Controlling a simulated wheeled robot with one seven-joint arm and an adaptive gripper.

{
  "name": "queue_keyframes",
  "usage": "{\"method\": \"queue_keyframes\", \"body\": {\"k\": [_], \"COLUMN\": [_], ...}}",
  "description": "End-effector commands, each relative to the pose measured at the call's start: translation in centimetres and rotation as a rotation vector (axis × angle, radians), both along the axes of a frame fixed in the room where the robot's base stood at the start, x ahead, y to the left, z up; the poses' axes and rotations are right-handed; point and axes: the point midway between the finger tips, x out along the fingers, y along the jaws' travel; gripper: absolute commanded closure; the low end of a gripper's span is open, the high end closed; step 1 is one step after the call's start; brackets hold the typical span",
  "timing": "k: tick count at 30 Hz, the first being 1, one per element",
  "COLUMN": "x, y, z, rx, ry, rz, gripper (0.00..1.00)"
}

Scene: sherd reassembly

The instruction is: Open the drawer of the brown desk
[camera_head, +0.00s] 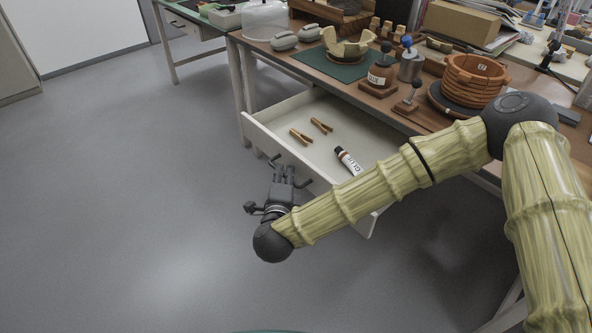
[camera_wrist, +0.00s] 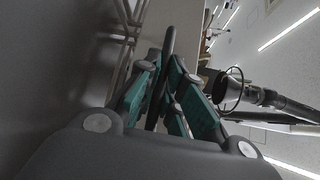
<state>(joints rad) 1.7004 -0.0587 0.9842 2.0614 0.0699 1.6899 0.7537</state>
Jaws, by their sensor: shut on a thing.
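The brown desk (camera_head: 325,88) has a white drawer (camera_head: 258,137) pulled well out, with its inside in plain view. My gripper (camera_head: 283,170) is at the drawer's front, shut on the dark bar handle (camera_head: 308,182). In the wrist view the handle (camera_wrist: 168,42) runs between the teal-padded fingers of my gripper (camera_wrist: 165,72). Part of the handle is hidden by the fingers. My arm crosses in front of the drawer's right part and hides some of it.
Two wooden clips (camera_head: 300,136) and a glue tube (camera_head: 347,160) lie in the drawer. A green mat (camera_head: 345,72), a sherd bowl (camera_head: 347,45) and an orange ringed pot (camera_head: 473,80) stand on the desk. The grey floor (camera_head: 140,200) at left is clear.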

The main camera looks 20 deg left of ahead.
Motion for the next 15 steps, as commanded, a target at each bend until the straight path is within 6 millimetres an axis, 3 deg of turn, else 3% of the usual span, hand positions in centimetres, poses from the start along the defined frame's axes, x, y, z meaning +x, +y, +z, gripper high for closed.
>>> {"method": "queue_keyframes", "body": {"k": [12,13,15], "x": [-0.24,-0.24,-0.23], "y": [0.15,0.14,0.13], "z": [-0.14,-0.14,-0.13], "rx": [-0.001,-0.001,-0.001], "ry": [0.001,0.001,0.001], "rz": [0.001,0.001,0.001], "gripper": [1.0,0.87,0.81]}}
